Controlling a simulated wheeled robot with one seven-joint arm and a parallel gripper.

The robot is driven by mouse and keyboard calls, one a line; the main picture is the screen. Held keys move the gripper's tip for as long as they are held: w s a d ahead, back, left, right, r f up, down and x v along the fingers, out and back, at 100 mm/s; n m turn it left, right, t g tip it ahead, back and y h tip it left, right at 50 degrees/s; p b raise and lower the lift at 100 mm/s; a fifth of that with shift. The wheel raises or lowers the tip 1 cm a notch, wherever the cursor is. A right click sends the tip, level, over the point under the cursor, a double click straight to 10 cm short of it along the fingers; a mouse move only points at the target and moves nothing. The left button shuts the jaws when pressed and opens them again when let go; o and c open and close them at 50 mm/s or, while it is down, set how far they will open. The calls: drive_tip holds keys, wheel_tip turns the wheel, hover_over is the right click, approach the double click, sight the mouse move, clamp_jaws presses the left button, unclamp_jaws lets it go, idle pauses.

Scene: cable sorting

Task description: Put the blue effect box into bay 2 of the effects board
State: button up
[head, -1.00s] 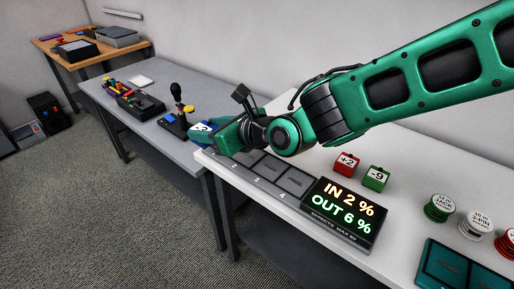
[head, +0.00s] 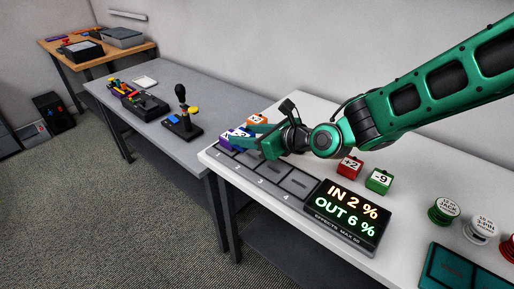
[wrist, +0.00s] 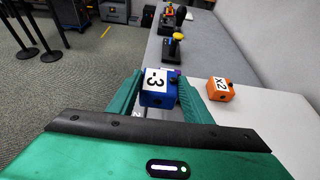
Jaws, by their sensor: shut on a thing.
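The blue effect box (wrist: 158,97) with a white "3" label is between the two green fingers of my gripper (wrist: 157,90) in the wrist view. My gripper is shut on it. In the head view my gripper (head: 247,137) is over the left end of the effects board (head: 297,181), near bays 1 and 2. The blue box (head: 241,132) is partly hidden there by a finger. A purple box (head: 225,142) shows beside it near bay 1. Bay 2 (head: 248,158) shows only in part beside my gripper. Whether the blue box touches the board, I cannot tell.
An orange "x2" box (head: 257,119) stands behind my gripper. A red "+2" box (head: 349,166) and a green "-9" box (head: 379,181) stand behind the display (head: 346,212), which reads IN 2 %, OUT 6 %. Bays 3 and 4 look empty. Spools (head: 444,211) stand at right.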

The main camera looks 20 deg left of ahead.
drive_tip(key=shift+w+d+f, duration=0.85)
drive_tip(key=shift+w+d, duration=0.1)
drive_tip(key=shift+w, duration=0.1)
drive_tip(key=shift+f, duration=2)
drive_tip(key=shift+f, duration=0.1)
drive_tip(key=o, duration=1.2)
drive_tip(key=shift+c, duration=0.2)
drive_tip(key=v, duration=1.1)
drive_tip(key=shift+s+d+r, duration=0.2)
drive_tip(key=shift+d+r, duration=0.05)
drive_tip(key=shift+d, duration=0.2)
